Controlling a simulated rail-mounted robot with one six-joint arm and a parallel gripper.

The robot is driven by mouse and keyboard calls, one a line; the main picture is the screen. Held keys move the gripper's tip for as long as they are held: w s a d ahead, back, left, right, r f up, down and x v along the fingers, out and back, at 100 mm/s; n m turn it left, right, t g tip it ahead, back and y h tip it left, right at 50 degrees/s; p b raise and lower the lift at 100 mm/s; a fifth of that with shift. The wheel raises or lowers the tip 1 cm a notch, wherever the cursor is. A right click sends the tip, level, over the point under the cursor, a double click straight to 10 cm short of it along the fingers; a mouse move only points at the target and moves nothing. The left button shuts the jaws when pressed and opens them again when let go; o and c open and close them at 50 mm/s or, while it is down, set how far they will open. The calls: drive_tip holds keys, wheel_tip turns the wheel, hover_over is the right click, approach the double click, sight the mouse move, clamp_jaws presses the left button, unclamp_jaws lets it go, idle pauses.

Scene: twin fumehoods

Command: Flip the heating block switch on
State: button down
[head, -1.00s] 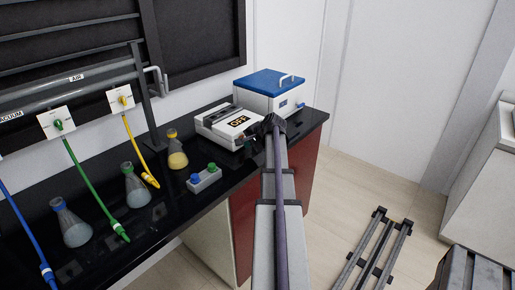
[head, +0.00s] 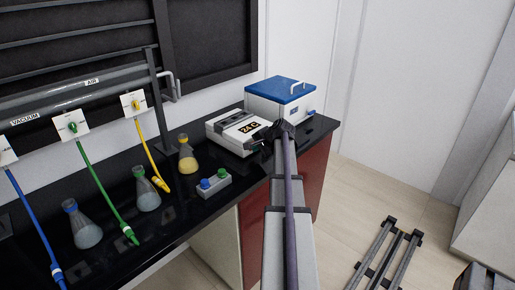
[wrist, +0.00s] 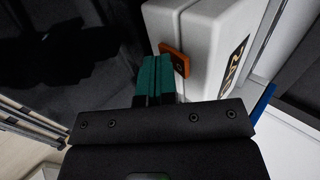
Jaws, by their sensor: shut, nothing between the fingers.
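The heating block (head: 236,131) is a white box with a dark top part, standing on the black bench. Its front display now reads what looks like "24C". In the wrist view the white body of the heating block (wrist: 205,45) fills the upper middle, and an orange switch (wrist: 175,60) sits on its side. My gripper (wrist: 158,62) has teal fingers that are shut and empty, with their tips right beside the switch; I cannot tell whether they touch it. In the head view my gripper is at the block's front right and is largely hidden by my arm.
A white box with a blue lid (head: 281,97) stands right behind the block. Flasks (head: 147,190), a small box with blue and green knobs (head: 214,183) and coloured hoses (head: 100,185) occupy the bench to the left.

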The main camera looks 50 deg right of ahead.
drive_tip(key=shift+r+p, duration=0.3)
drive_tip(key=shift+r, duration=0.25)
drive_tip(key=shift+s+f, duration=0.1)
drive_tip(key=shift+s, duration=0.2)
drive_tip(key=s, duration=0.3)
drive_tip(key=shift+a, duration=0.15)
drive_tip(key=s+f+p+v, duration=0.1)
drive_tip(key=p+v, duration=0.5)
drive_tip(key=v, duration=0.4)
drive_tip(key=shift+s, duration=0.15)
